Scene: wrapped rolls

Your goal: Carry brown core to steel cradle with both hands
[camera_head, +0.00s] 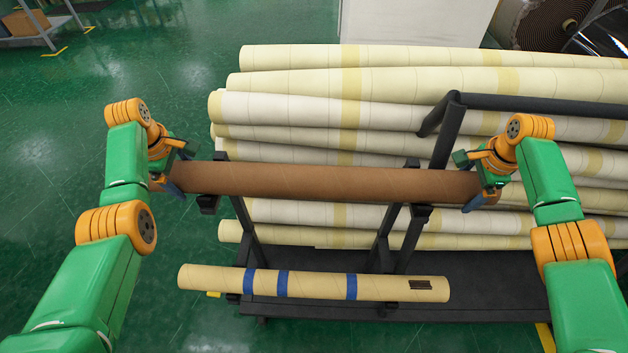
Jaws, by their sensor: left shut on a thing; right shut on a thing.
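The brown core (320,182) is a long brown tube lying level across the middle of the camera_head view. My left gripper (178,170) is shut on its left end, and my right gripper (478,182) is shut on its right end. The dark steel cradle (243,222) is a frame with a bracket (208,203) on the left and another bracket (420,213) on the right. Both brackets show just below the core, with upright tips behind it. I cannot tell whether the core touches them. The core hides parts of the brackets.
A tan tube (320,284) with blue bands lies lower on the frame, nearer to me. Several cream wrapped rolls (300,107) are stacked behind the core. A dark bar (540,104) stands at upper right. Green floor (60,190) is clear at left.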

